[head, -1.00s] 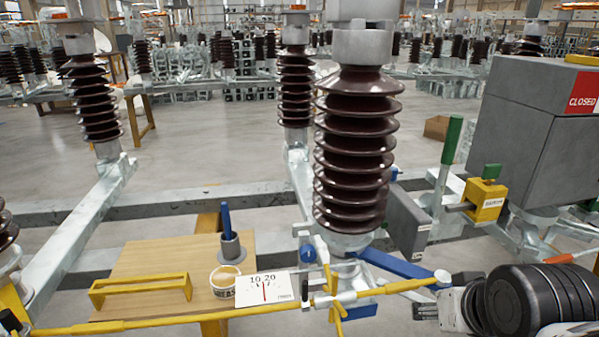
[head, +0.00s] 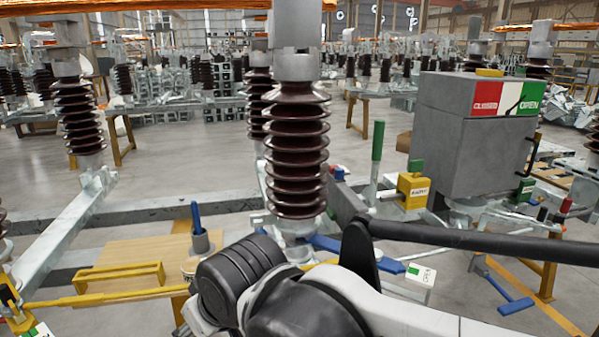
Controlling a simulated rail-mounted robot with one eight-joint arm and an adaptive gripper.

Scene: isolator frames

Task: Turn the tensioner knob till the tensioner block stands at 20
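My arm's black joints and white link fill the lower middle, and my gripper's fingertips are not in view. The arm covers the place where the white scale card marked 10 and 20 and the yellow cross-shaped handle showed earlier. I cannot make out the tensioner knob, the tensioner block or its reading now. A yellow rod (head: 110,296) runs from the lower left towards the middle and passes behind my arm.
A brown ribbed insulator (head: 297,150) stands behind my arm. A grey cabinet (head: 465,150) with a CLOSED/OPEN plate (head: 505,98) stands at right. A wooden board (head: 125,253) at left holds a yellow handle frame (head: 120,276) and a grey cup (head: 201,241) with a blue-handled tool (head: 196,215).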

